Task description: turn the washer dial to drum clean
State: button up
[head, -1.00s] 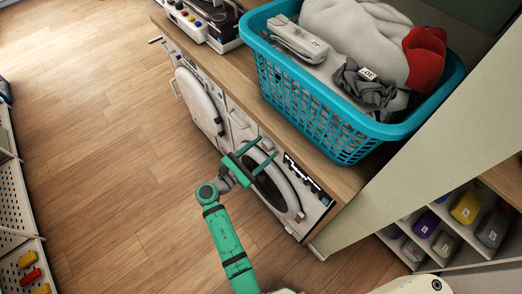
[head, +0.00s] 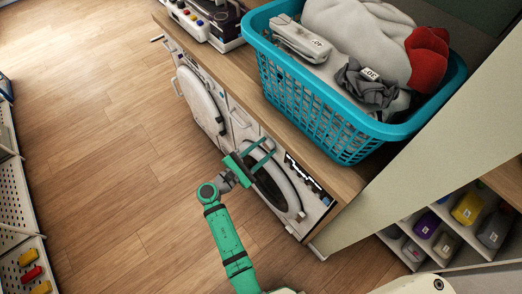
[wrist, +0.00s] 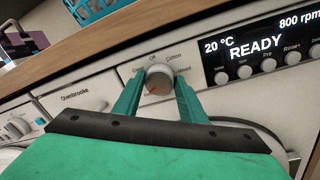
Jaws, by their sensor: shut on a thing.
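The washer dial (wrist: 159,78) is a round pale knob with a reddish pointer mark towards its lower left. Words such as Off, Cotton and Mixed are printed around it; labels lower down are too small or hidden to read. My gripper (wrist: 157,84) is shut on the dial, with one green finger at each side in the wrist view. In the head view my gripper (head: 268,151) reaches the front of the washer (head: 316,207), and the dial is hidden there. The washer display (wrist: 262,44) reads 20 °C, READY and 800 rpm.
A wooden counter (head: 347,183) overhangs the washer, with a teal laundry basket (head: 350,140) on it. A shelf with several coloured bottles is at right. The wooden floor (head: 120,130) is clear.

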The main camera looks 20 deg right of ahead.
jog(key=m, duration=0.4)
jog(key=shift+s+d+f+g, duration=0.15)
jog(key=shift+s+d+g, duration=0.15)
jog(key=m, duration=0.3)
jog(key=shift+f+m+h, duration=0.1)
jog(key=shift+m+h, duration=0.2)
jog(key=shift+m, duration=0.1)
jog(key=m, duration=0.4)
jog(key=shift+m, duration=0.3)
jog(key=shift+w+a+m+g+h, duration=0.15)
jog(key=shift+m+g+h, duration=0.15)
jog(key=shift+m, duration=1.2)
jog(key=o, duration=1.1)
jog(key=shift+c, duration=0.2)
